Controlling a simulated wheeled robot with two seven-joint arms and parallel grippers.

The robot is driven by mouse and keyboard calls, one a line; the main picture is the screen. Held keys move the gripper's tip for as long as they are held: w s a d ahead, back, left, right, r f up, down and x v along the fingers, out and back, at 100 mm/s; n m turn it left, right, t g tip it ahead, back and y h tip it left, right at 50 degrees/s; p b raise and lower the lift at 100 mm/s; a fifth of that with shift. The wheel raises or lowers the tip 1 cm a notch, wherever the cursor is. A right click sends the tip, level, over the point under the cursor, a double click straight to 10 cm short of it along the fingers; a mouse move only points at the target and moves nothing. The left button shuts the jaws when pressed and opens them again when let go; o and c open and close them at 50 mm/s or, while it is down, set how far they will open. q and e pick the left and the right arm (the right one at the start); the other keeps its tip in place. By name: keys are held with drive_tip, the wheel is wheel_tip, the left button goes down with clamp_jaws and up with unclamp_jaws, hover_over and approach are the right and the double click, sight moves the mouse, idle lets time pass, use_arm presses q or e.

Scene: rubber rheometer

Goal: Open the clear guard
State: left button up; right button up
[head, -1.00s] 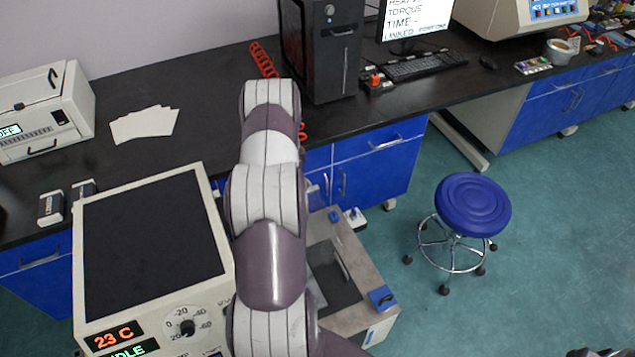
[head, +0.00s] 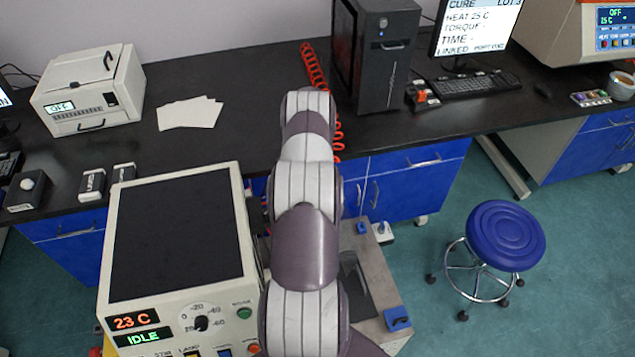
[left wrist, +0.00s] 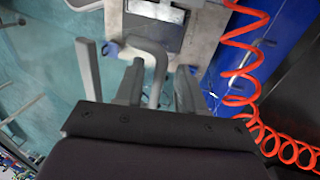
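The rheometer (head: 236,235) stands at the lower left in the head view, with a black top panel and a display reading 23 C and IDLE. Beside it, behind my arm, is a grey unit (head: 372,232) with a dark see-through panel (head: 354,285); I cannot tell if this is the clear guard. In the left wrist view, my left gripper (left wrist: 159,88) is open, with a bent grey bar (left wrist: 154,58) between its fingers. I cannot tell whether they touch it. In the head view my arm hides this gripper. My right gripper is not in view.
Red coiled hose (head: 314,68) runs along the bench behind my arm and is close at right in the wrist view. A black computer tower (head: 372,60) stands on the bench. A blue stool (head: 505,235) stands at right on otherwise open floor.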

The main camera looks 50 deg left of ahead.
use_arm(q)
drive_tip(key=shift+a+r+p, duration=0.1)
drive_tip(key=shift+r+p, duration=0.2)
drive_tip(key=shift+r, duration=0.25)
drive_tip(key=w+d+r, duration=0.1)
drive_tip(key=d+r, duration=0.1)
drive_tip(key=w+d+r, duration=0.1)
drive_tip(key=d+r, duration=0.1)
drive_tip(key=w+d+r, duration=0.1)
drive_tip(key=r, duration=0.1)
drive_tip(key=shift+w+d+r+b, duration=0.2)
drive_tip(key=shift+d+r+b, duration=0.05)
drive_tip(key=shift+d+b, duration=0.15)
drive_tip(key=d+r, duration=0.1)
drive_tip(key=w+d+r, duration=0.1)
drive_tip(key=d, duration=0.1)
drive_tip(key=w+d+r, duration=0.1)
drive_tip(key=shift+d+r, duration=0.15)
drive_tip(key=shift+d, duration=0.05)
